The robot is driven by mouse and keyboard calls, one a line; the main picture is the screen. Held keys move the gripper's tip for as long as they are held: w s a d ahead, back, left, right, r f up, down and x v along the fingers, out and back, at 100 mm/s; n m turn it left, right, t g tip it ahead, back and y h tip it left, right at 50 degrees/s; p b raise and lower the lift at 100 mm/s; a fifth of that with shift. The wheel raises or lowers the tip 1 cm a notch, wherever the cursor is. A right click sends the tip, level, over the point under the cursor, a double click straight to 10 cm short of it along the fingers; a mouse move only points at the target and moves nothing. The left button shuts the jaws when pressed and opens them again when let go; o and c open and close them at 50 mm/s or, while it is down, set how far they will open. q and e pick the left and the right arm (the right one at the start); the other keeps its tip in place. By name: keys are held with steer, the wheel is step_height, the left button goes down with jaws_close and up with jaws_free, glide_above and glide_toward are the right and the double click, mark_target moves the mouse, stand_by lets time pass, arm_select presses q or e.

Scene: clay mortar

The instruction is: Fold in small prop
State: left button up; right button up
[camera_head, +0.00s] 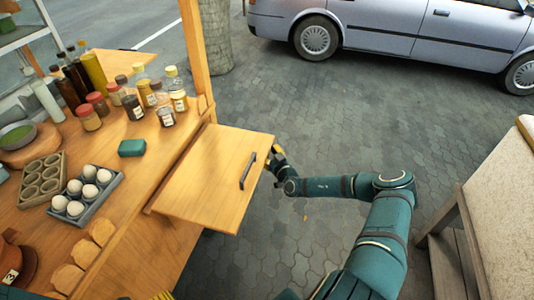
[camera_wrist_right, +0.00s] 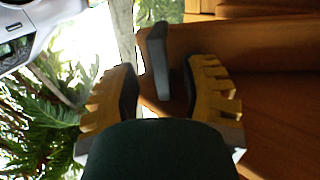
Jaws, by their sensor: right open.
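A wooden side leaf (camera_head: 215,175) with a dark handle (camera_head: 248,170) on its top juts out level from the right side of the wooden stall. My right gripper (camera_head: 276,157) is just beyond the leaf's outer right edge, near the handle's height in the picture. In the right wrist view its yellow ridged fingers (camera_wrist_right: 162,100) are spread apart, and a dark grey bar (camera_wrist_right: 157,60) stands ahead between them. I cannot tell whether this bar is the handle or a small prop. The leaf's underside is hidden in the head view.
The stall counter holds several bottles and jars (camera_head: 133,105), an egg tray (camera_head: 105,192), a muffin mould (camera_head: 42,180) and a green block (camera_head: 132,148). A pale-topped table (camera_head: 505,205) stands at right. A car (camera_head: 400,35) is parked behind. Paving between is clear.

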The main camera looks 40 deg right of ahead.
steer(key=shift+a, duration=0.1)
steer(key=s+a, duration=0.1)
steer(key=s, duration=1.1)
steer(key=shift+a, duration=0.15)
